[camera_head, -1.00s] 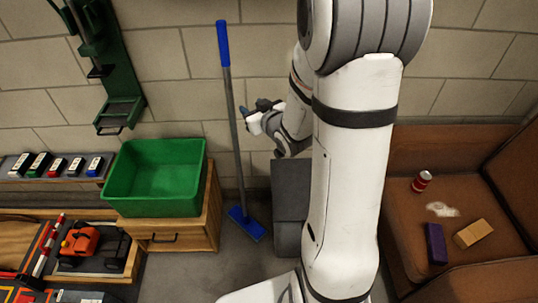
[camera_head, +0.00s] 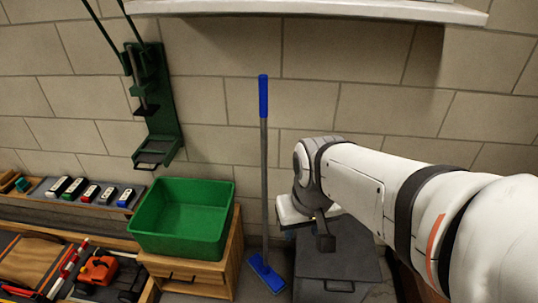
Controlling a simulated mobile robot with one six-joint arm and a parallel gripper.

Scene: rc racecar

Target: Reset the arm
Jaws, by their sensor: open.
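My white and grey arm reaches in from the right edge of the head view and bends down at its grey joint. My gripper (camera_head: 312,232) is at its end, low over the dark grey cabinet. It is small and partly hidden by the wrist, with a dark finger part showing. The gripper is open, and I see nothing held in it.
A green bin (camera_head: 182,217) stands on a wooden drawer unit (camera_head: 237,252) at left. A blue-handled mop (camera_head: 264,150) leans on the wall between bin and arm. The dark grey cabinet (camera_head: 335,268) is below my gripper. A white shelf (camera_head: 310,10) juts out above.

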